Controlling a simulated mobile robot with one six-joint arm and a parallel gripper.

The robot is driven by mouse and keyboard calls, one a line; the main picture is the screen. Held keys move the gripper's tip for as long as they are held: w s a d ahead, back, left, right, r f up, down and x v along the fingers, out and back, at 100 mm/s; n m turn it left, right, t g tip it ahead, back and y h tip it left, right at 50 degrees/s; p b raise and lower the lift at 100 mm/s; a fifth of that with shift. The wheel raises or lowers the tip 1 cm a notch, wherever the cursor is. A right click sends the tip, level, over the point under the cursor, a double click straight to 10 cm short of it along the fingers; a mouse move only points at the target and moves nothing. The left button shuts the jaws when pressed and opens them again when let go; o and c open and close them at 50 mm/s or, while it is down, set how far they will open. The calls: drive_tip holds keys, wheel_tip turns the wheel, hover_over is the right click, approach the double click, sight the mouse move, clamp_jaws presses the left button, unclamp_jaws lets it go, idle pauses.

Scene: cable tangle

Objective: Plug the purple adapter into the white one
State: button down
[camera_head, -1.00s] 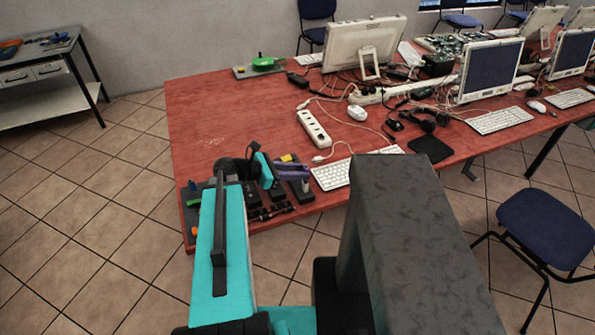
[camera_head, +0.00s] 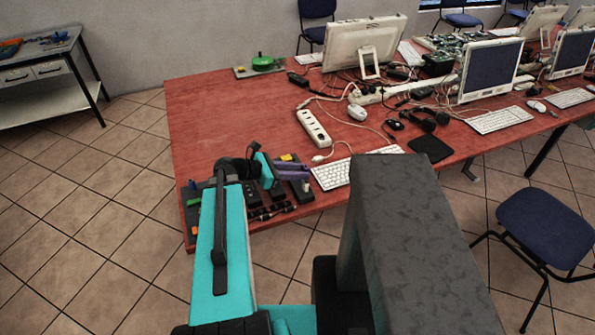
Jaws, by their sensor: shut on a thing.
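My gripper (camera_head: 291,170) is at the front left of the red table, at the end of my teal and black arm. It points right, low over a dark board of small parts (camera_head: 266,210). Purple shows at its end, but I cannot clearly separate the purple adapter from the jaws. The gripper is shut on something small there. A small pale piece (camera_head: 306,186) stands just right of and below the purple; it may be the white adapter, but it is too small to be sure. I cannot tell whether they touch.
A white keyboard (camera_head: 331,174) lies close to the right of the gripper. A white power strip (camera_head: 314,128) and loose cables lie behind it. A green object (camera_head: 262,63) sits at the far edge. The table's left middle is clear.

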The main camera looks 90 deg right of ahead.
drive_tip(key=shift+f+b, duration=0.45)
drive_tip(key=shift+f, duration=0.65)
idle(0.6)
drive_tip(key=c, duration=1.4)
unclamp_jaws()
drive_tip(key=shift+o, duration=0.2)
drive_tip(key=shift+w, duration=0.1)
drive_tip(key=b+v, duration=0.3)
drive_tip(key=v, duration=1)
drive_tip(key=shift+w+a+r, duration=0.15)
drive_tip(key=shift+w+a, duration=0.05)
drive_tip(key=shift+w, duration=0.05)
drive_tip(key=shift+r, duration=0.15)
